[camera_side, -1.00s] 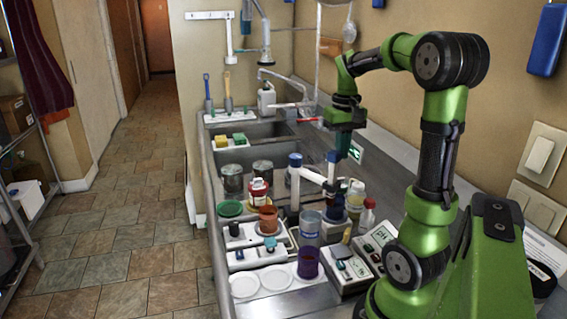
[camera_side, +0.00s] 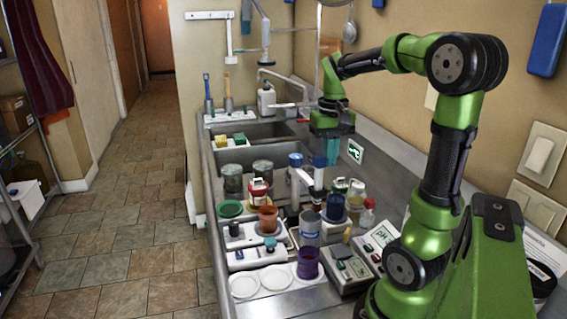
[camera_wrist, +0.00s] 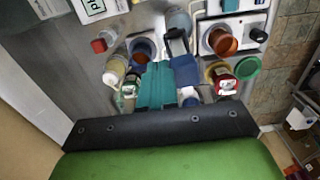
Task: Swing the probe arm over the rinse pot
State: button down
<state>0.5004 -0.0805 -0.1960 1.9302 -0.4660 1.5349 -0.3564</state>
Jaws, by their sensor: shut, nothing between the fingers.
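A blue-topped post (camera_side: 295,161) stands on the steel counter, its white arm (camera_side: 305,178) reaching to a blue-and-dark probe holder (camera_side: 318,180). In the wrist view the probe holder (camera_wrist: 185,68) lies between a blue cup (camera_wrist: 142,50) and a terracotta cup (camera_wrist: 222,40). The side view also shows the blue cup (camera_side: 336,203) and the terracotta cup (camera_side: 268,219). I cannot tell for sure which vessel is the rinse pot. My gripper (camera_side: 332,160), with teal fingers, is shut and empty, just right of the probe holder. The fingers (camera_wrist: 157,85) appear beside it in the wrist view; contact is unclear.
A red-and-white jar (camera_side: 258,191), a red-capped bottle (camera_side: 368,213), a clear blue-banded cylinder (camera_side: 309,228) and a purple cup (camera_side: 308,262) crowd the area. A pH meter (camera_side: 380,238) stands at right. Sinks (camera_side: 245,132) lie behind.

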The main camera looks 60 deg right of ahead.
jog(key=shift+a, duration=0.2)
jog(key=shift+s+d+r, duration=0.1)
jog(key=shift+s+d, duration=0.2)
jog(key=shift+d, duration=0.4)
jog(key=shift+r, duration=2.9)
